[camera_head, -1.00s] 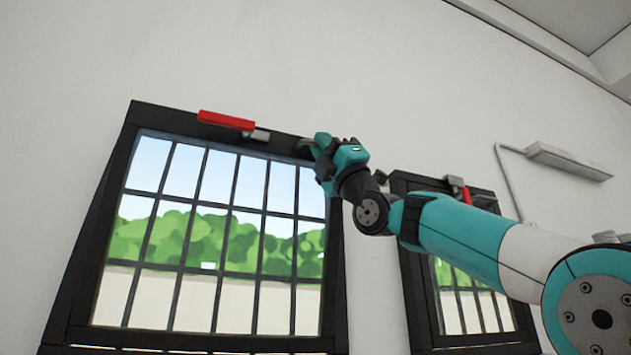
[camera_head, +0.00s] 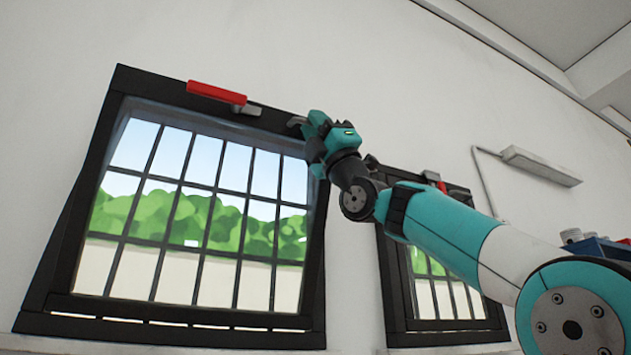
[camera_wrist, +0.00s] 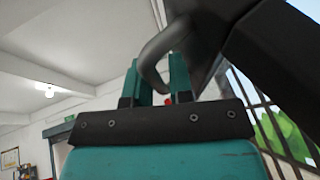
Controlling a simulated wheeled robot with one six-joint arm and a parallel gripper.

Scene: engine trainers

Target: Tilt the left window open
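The left window (camera_head: 306,302) has a black frame, and behind it are bars with greenery beyond. Its frame leans inward at the top, with a pale reveal showing between frame and bars. A red bar (camera_head: 216,92) with a grey end piece sits on its top edge. My gripper (camera_head: 304,124) is at the frame's upper right corner. The exact contact is partly hidden.
A second, smaller barred window (camera_head: 398,312) stands to the right, partly behind my arm. A wall lamp (camera_head: 541,165) with a conduit is farther right. A blue object (camera_head: 600,248) shows at the right edge. The wall around the left window is clear.

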